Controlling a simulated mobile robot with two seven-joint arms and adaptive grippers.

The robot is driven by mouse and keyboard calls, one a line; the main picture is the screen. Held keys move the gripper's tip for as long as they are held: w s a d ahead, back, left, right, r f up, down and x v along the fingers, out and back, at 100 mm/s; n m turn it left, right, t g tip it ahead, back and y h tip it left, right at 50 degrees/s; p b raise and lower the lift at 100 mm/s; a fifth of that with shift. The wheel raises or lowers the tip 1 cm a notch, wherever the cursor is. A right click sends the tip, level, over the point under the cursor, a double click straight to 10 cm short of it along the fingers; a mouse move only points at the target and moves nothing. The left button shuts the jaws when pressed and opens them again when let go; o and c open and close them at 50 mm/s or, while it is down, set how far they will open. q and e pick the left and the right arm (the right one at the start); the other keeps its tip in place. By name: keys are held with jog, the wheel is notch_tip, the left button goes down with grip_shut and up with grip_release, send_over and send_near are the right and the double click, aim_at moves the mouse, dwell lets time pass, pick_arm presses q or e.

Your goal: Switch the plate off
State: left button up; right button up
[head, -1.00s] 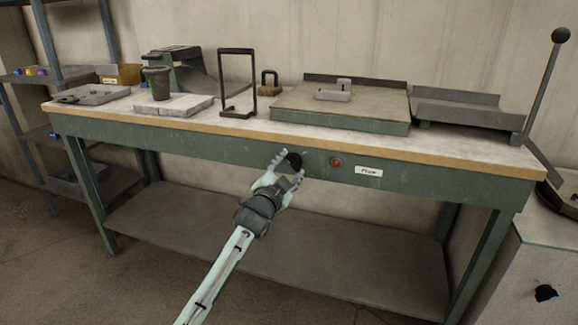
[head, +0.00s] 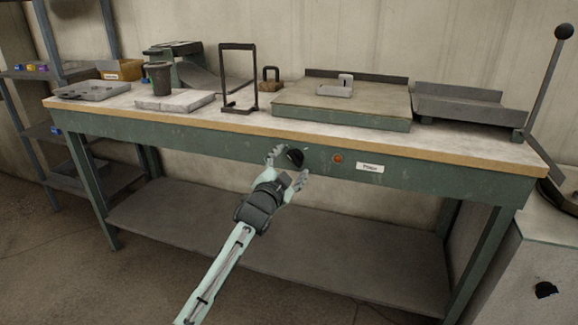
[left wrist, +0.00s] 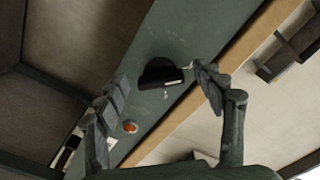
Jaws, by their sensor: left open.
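A black knob (head: 295,157) sits on the green front rail of the bench. It also shows in the left wrist view (left wrist: 160,73) as a half-round dark shape with a flat edge. My left gripper (head: 288,166) is open at the knob, its fingers on either side. In the left wrist view the right fingertip is close to the knob's end; I cannot tell whether it touches. An orange-red indicator (head: 338,159) and a white label (head: 370,167) sit right of the knob. The flat plate (head: 340,118) is on the benchtop above. My right gripper is not in view.
On the bench stand a dark cup (head: 158,77), a pale slab (head: 175,101), a black frame (head: 239,78), a padlock-shaped weight (head: 270,78) and a grey tray (head: 468,108). A lower shelf (head: 280,240) spans under it. The space before the rail is open.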

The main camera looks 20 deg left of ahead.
pick_arm(q)
jog(key=s, duration=1.2)
jog(key=s+a+f+n+g, duration=0.1)
jog(key=s+f+g, duration=0.1)
jog(key=s+f, duration=0.35)
jog(key=s+a+f+n+g+y, duration=0.1)
jog(key=s+f+n+g, duration=0.15)
jog(key=f, duration=0.65)
jog(key=s+a+f+n+g, duration=0.1)
jog(key=s+f+g, duration=0.25)
jog(key=f, duration=0.35)
jog(key=s+f+n+g, duration=0.1)
jog(key=s+f+g, duration=0.2)
jog(key=s+f, duration=0.4)
jog(key=s+f+n+g, duration=0.1)
jog(key=s+f+g, duration=0.3)
jog(key=s+f, duration=0.4)
jog(key=s, duration=0.6)
jog(key=shift+s+n, duration=0.35)
